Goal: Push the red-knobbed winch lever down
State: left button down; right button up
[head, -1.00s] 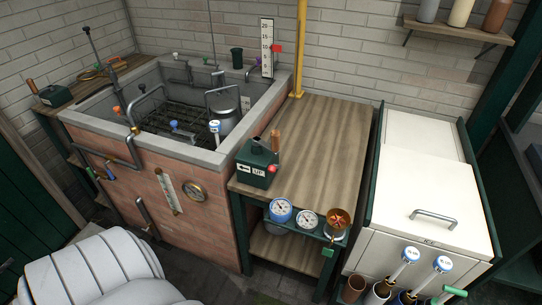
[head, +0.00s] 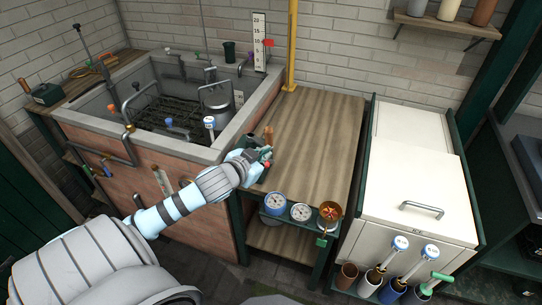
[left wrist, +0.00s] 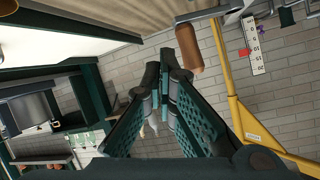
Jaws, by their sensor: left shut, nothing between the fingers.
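The dark green winch box (head: 251,142) stands at the front left corner of the wooden bench, mostly hidden behind my left gripper (head: 266,154). A brown handle (head: 268,134) rises just above the gripper; it also shows close beyond the fingertips in the left wrist view (left wrist: 189,48). The red knob is largely covered in the head view; only a small spot of red shows by the fingers. My left gripper (left wrist: 165,70) is shut and empty, its fingertips beside the brown handle. Whether they touch anything is unclear. My right gripper is not in view.
The brick tank with grey rim (head: 190,150) stands left of the bench (head: 315,140). Gauges (head: 275,203) and a copper-coloured valve (head: 330,212) sit below the bench's front edge. A white chest (head: 415,180) stands to the right. The bench top is mostly clear.

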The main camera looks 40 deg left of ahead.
pick_arm(q)
jog(key=shift+w+a+f, duration=0.15)
jog(key=shift+f, duration=0.05)
jog(key=b, duration=0.2)
send_over(267, 163)
jog(key=w+d, duration=0.2)
jog(key=w, duration=0.2)
notch_tip(267, 163, down, 4)
jog(key=s+f, duration=0.1)
jog(key=s+a+f, duration=0.1)
jog(key=s, duration=0.1)
jog(key=shift+s+f, duration=0.25)
jog(key=shift+f, duration=0.1)
jog(key=shift+w+d+f, duration=0.1)
jog(key=shift+d+f, duration=0.05)
